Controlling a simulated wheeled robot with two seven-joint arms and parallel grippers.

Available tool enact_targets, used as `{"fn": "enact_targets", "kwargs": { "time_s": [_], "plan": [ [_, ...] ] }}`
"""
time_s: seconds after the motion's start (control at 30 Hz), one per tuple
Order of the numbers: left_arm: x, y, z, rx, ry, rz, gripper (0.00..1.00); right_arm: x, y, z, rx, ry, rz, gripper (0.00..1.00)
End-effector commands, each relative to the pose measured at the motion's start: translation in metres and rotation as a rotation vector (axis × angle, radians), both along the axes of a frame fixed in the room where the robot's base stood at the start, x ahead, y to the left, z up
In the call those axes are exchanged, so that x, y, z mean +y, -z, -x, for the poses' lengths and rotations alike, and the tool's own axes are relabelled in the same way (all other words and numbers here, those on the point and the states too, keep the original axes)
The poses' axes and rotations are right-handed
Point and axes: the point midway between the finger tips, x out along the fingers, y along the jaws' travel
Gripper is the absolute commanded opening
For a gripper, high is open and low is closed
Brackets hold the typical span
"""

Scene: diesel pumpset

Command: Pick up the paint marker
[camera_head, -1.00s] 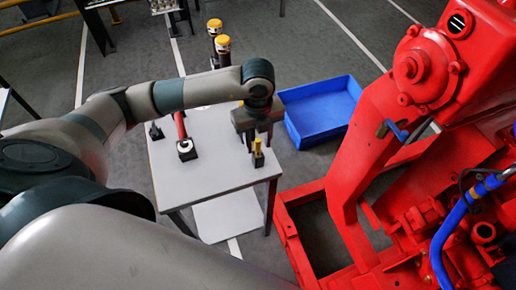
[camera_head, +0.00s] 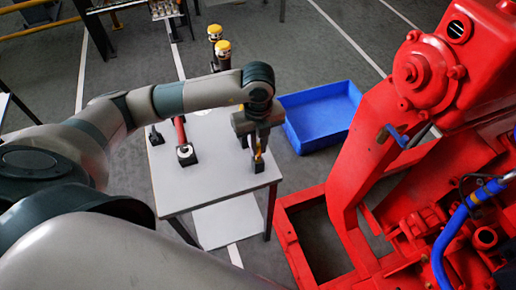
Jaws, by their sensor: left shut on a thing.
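The paint marker (camera_head: 258,153) is a small yellow upright stick, standing over a small black block (camera_head: 258,167) near the right edge of the white table (camera_head: 215,180). My left gripper (camera_head: 257,151) comes down over it from above and is shut on it. The gripper hides the marker's upper part. I cannot tell whether the marker's lower end is still in the block. My right gripper is out of view.
A red-handled tool (camera_head: 181,132) with a black base stands on the table, left of the gripper. A blue bin (camera_head: 322,115) lies on the floor behind right. The red pumpset (camera_head: 440,120) fills the right side. The table's front is clear.

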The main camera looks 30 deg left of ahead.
Motion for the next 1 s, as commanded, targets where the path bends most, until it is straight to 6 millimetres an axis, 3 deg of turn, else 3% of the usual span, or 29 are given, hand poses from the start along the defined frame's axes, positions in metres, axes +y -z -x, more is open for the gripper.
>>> {"fn": "enact_targets", "kwargs": {
  "time_s": [0.17, 0.6, 1.0],
  "plan": [
    [0.000, -0.017, -0.001, -0.004, 0.002, 0.001, 0.00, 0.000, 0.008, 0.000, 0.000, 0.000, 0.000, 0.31],
    [0.000, -0.085, -0.001, -0.004, 0.000, 0.000, 0.00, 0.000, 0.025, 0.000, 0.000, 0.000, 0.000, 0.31],
    [0.000, -0.095, 0.000, 0.000, 0.000, 0.000, 0.00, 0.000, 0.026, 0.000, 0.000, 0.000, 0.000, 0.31]
  ]
}}
